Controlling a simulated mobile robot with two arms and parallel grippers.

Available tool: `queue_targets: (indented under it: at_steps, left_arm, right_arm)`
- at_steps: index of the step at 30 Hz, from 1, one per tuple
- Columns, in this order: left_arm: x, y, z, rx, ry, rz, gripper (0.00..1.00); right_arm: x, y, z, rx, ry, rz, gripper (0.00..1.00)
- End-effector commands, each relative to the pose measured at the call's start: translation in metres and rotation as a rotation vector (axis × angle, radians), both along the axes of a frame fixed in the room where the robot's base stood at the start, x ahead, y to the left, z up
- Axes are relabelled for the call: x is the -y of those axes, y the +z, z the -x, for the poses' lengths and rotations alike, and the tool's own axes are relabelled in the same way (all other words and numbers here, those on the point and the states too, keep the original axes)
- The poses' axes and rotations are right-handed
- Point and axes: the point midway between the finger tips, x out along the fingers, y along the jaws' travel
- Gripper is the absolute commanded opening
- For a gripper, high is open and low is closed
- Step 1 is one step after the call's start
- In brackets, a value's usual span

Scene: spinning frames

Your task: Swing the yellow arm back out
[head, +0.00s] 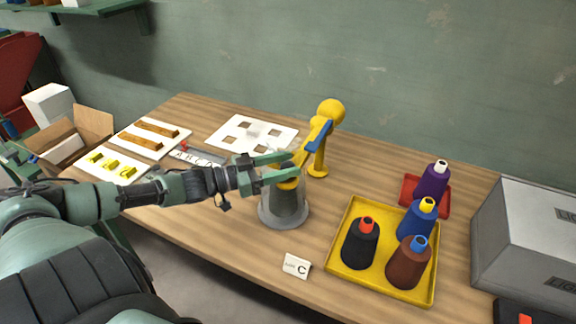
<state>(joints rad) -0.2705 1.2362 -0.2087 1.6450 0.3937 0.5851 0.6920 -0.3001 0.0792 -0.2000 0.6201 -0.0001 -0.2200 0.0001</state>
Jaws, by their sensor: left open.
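The yellow arm (301,158) slopes down to the left from a yellow post (318,160) with a round yellow ball (330,111) on top. A blue bar (319,137) lies along its upper part. Its lower end reaches over a grey spool (284,205) with a yellow top, which stands on a round grey base. My left gripper (294,164) is open at the lower end of the yellow arm, just above the spool. The fingers partly hide that end, and I cannot tell whether they touch it. My right gripper is out of view.
A yellow tray (345,235) holds black, blue and brown cones. A purple cone (433,183) stands on a red tray behind it. A white board (251,134) lies behind my left gripper. A grey box (530,240) is at right.

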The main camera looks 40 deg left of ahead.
Motion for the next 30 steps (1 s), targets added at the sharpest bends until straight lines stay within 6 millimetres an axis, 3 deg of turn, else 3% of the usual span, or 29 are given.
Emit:
queue_targets:
  at_steps: [14,19,30]
  left_arm:
    - [0.0051,0.0001,-0.0078,0.000,0.000,-0.001,0.48]
    - [0.0051,0.0001,-0.0077,0.000,-0.001,-0.001,0.01]
    - [0.0052,0.0000,-0.0075,0.000,-0.001,-0.001,0.00]
  right_arm:
    - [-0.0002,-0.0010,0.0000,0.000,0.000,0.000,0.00]
    - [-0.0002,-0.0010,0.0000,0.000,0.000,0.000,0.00]
    - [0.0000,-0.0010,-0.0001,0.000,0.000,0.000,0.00]
